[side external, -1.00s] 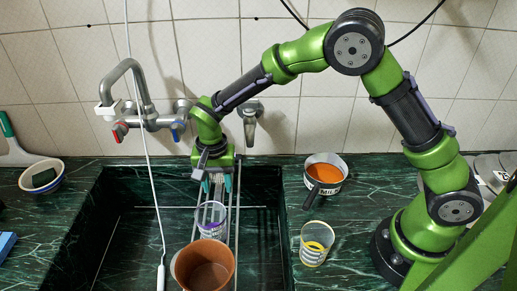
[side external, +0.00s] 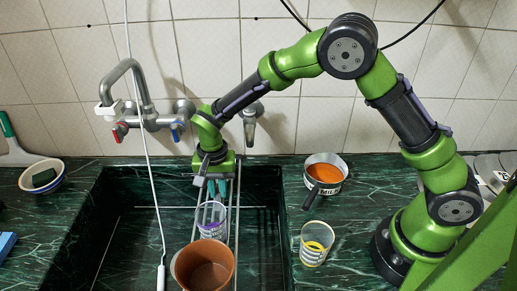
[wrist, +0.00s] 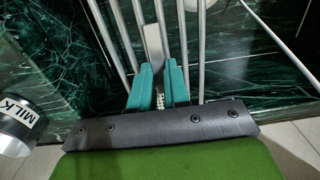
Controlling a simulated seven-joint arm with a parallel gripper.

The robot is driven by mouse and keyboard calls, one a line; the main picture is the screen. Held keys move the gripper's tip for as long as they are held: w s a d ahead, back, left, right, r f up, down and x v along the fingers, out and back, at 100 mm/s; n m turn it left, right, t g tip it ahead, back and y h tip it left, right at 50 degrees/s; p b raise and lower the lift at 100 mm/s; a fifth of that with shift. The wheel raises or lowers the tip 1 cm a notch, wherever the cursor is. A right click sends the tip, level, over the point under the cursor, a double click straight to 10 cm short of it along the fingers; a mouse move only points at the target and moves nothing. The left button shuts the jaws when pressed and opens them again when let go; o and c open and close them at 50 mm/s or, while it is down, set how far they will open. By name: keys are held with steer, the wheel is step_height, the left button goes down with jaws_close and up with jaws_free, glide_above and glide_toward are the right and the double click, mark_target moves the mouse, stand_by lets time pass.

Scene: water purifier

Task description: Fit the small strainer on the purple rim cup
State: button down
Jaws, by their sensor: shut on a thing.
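The purple rim cup (side external: 212,225) is a clear cup standing in the sink, behind the brown pot (side external: 200,277). My gripper (side external: 216,190) points down just behind and above the cup in the side view. In the wrist view, the teal fingers of my gripper (wrist: 160,72) are shut on a flat grey strip (wrist: 152,42), which looks like the handle of the small strainer. The strainer's bowl cannot be made out clearly, and I cannot tell whether it touches the cup.
The faucet (side external: 140,100) rises left of my arm. Metal rods (side external: 238,205) cross the sink. A bowl with a sponge (side external: 42,179) sits left.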

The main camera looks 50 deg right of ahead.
steer(key=shift+r, duration=0.45)
steer(key=r, duration=0.2)
steer(key=shift+s+d+r, duration=0.15)
steer(key=shift+s+r, duration=0.2)
steer(key=shift+r, duration=0.05)
steer(key=s+d+r, duration=0.1)
steer(key=s+d, duration=0.2)
steer(key=s, duration=0.4)
steer(key=s+d, duration=0.3)
steer(key=s, duration=0.4)
steer(key=w+a+r+n+g+h, duration=0.1)
steer(key=w+a+r+n, duration=0.1)
steer(key=a+r+n, duration=0.8)
step_height(320, 180, up, 2)
steer(key=n, duration=0.8)
steer(key=shift+w+a+g+h, duration=0.3)
steer(key=shift+a+g+h, duration=0.1)
steer(key=shift+w+a+x, duration=0.15)
steer(key=shift+x, duration=0.8)
steer(key=shift+w+a+x, duration=0.15)
steer(key=shift+x, duration=0.8)
steer(key=shift+w+a+x, duration=0.15)
steer(key=shift+x, duration=0.8)
